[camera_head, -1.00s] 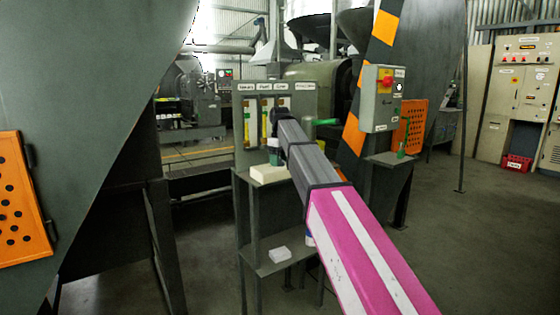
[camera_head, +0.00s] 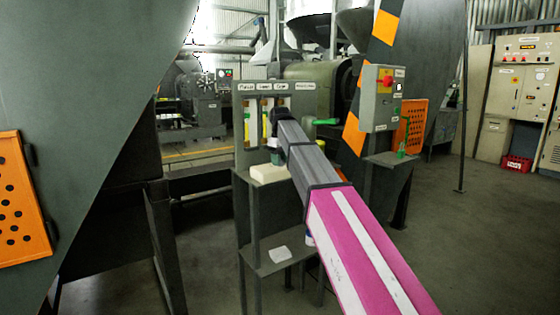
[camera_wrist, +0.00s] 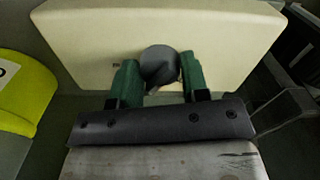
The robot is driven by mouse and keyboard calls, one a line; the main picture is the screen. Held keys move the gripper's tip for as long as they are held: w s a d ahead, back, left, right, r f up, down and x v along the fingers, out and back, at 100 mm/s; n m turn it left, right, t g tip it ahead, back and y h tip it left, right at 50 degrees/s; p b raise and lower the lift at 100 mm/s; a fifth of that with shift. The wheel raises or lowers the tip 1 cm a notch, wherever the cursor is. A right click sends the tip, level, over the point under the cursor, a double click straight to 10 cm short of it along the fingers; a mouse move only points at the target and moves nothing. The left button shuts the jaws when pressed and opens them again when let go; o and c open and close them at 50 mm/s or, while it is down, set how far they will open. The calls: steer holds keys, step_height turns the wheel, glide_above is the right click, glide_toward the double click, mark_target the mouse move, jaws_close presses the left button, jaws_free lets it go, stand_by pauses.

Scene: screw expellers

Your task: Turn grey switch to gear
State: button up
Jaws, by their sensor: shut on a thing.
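The grey switch (camera_wrist: 160,60) is a rounded knob on the face of a cream box (camera_wrist: 225,35) in the wrist view. My gripper (camera_wrist: 160,80) has its two green fingers on either side of the knob and is shut on it. The knob's lower part is partly hidden, and I cannot read its setting or any gear mark. In the head view the cream box (camera_head: 268,174) sits on a dark stand, below a grey panel. My gripper (camera_head: 275,153) is just above and behind it, mostly hidden by my arm; the switch is not visible there.
The grey panel (camera_head: 250,87) holds several yellow-green gauges with small labels. A control box (camera_head: 378,100) with a red button and a green handle (camera_head: 322,122) are to the right. In the wrist view a yellow-green part (camera_wrist: 22,85) lies at left.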

steer(key=m, duration=0.4)
steer(key=shift+m, duration=2.1)
steer(key=o, duration=0.9)
step_height(320, 180, up, 8)
steer(key=shift+f, duration=0.25)
